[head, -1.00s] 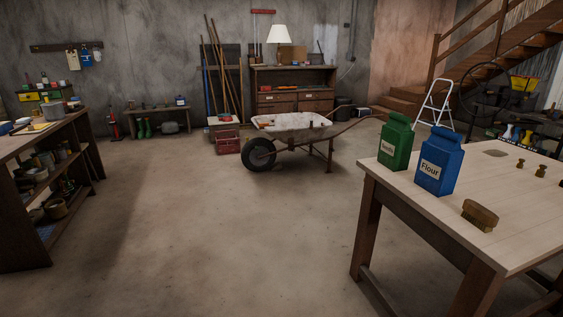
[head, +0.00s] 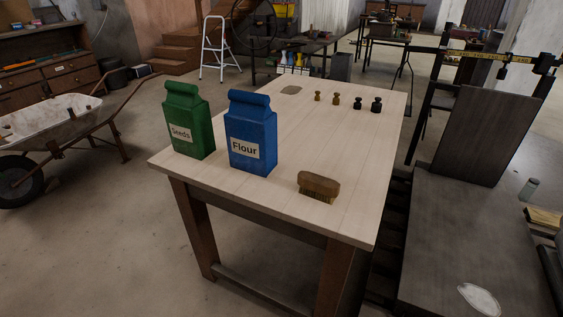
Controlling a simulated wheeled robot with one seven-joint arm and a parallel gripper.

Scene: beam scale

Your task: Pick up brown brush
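The brown brush (head: 319,186) lies on the wooden table, near its front edge and right of the bags in the head view. It has a brown wooden back, with bristles showing on its lower front side. The pale-topped table (head: 345,135) stands in the middle of the view. Nothing is touching the brush. My gripper is not in view.
A green Seeds bag (head: 187,122) and a blue Flour bag (head: 251,133) stand left of the brush. Small weights, including a black one (head: 376,105), stand farther back. A beam scale (head: 465,235) is at the right, a wheelbarrow (head: 50,125) at the left. Open floor lies front left.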

